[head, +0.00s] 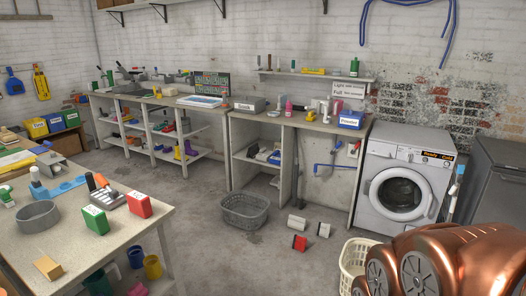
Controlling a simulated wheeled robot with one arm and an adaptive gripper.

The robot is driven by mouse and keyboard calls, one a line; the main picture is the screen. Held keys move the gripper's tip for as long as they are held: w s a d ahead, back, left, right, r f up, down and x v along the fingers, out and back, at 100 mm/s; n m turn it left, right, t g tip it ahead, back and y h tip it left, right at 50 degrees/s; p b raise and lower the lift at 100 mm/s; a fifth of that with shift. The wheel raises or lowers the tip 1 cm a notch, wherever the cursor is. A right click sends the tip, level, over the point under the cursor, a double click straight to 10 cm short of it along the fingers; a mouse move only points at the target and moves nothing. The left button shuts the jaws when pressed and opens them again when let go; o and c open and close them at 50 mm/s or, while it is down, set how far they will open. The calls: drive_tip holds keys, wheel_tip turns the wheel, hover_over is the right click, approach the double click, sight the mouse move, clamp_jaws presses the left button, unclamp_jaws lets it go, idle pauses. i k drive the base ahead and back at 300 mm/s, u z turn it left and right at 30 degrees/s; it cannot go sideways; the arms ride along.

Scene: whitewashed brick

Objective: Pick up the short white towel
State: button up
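I cannot clearly make out a short white towel. Two small white roll-like pieces lie on the concrete floor in the head view: a white piece on the left (296,221) and a white piece on the right (324,230). Whether either is a towel, I cannot tell. Folded pale items (264,155) lie on the shelf under the right-hand bench, too small to identify. The large copper-coloured form at the lower right seems to be part of my own arm. My gripper is not in view.
A small red item (299,242) lies by the white pieces. A grey basket (245,211) and a cream basket (353,259) stand on the floor. A washing machine (403,187) is at right, a cluttered table (75,254) at left. The floor between is mostly clear.

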sight(323, 229)
drive_tip(key=z, duration=0.1)
drive_tip(key=i, duration=4.3)
drive_tip(key=z, duration=0.05)
